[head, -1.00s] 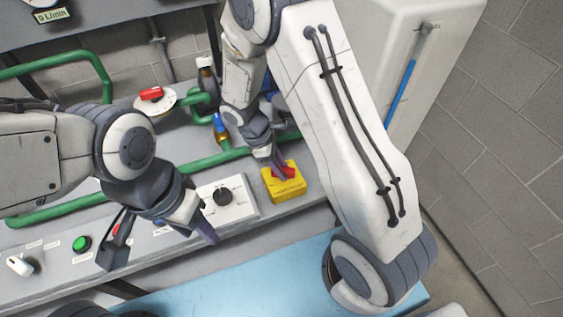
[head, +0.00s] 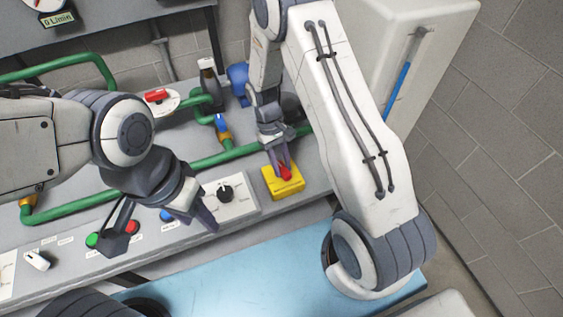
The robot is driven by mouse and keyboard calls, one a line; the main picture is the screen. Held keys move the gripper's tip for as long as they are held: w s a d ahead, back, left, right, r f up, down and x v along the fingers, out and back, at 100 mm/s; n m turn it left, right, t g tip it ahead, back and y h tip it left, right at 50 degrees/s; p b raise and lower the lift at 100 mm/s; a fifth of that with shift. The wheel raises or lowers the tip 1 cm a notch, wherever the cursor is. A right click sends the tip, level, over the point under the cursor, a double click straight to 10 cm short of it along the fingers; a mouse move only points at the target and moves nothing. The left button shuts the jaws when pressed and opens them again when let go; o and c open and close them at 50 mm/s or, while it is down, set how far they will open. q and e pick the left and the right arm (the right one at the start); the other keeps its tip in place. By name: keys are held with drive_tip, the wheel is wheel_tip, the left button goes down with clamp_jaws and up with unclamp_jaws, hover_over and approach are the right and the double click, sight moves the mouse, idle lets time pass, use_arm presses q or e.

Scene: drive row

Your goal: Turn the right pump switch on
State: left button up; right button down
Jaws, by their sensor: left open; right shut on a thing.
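A yellow switch box (head: 289,190) with a red knob (head: 286,174) sits at the right end of the grey bench. My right gripper (head: 281,168) reaches down from above and is shut on the red knob, hiding part of it. The knob now lies at a slant. My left gripper (head: 161,229) is open and empty over the front of the panel, left of a white plate (head: 243,207) with a black rotary knob (head: 225,193). Any marking on the yellow box is too small to read.
Green (head: 92,240) and red (head: 132,227) buttons and a white knob (head: 38,260) are on the panel front. Green pipes (head: 222,157), a red-handled valve (head: 157,96) and a blue-handled valve (head: 221,122) stand behind. A blue surface (head: 235,275) lies in front.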

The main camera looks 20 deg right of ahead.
drive_tip(key=shift+m+y, duration=0.4)
drive_tip(key=shift+m, duration=0.6)
drive_tip(key=c, duration=0.6)
unclamp_jaws()
drive_tip(key=v, duration=1)
drive_tip(key=shift+w+r, duration=0.2)
drive_tip(key=shift+r, duration=0.05)
drive_tip(key=shift+d, duration=0.1)
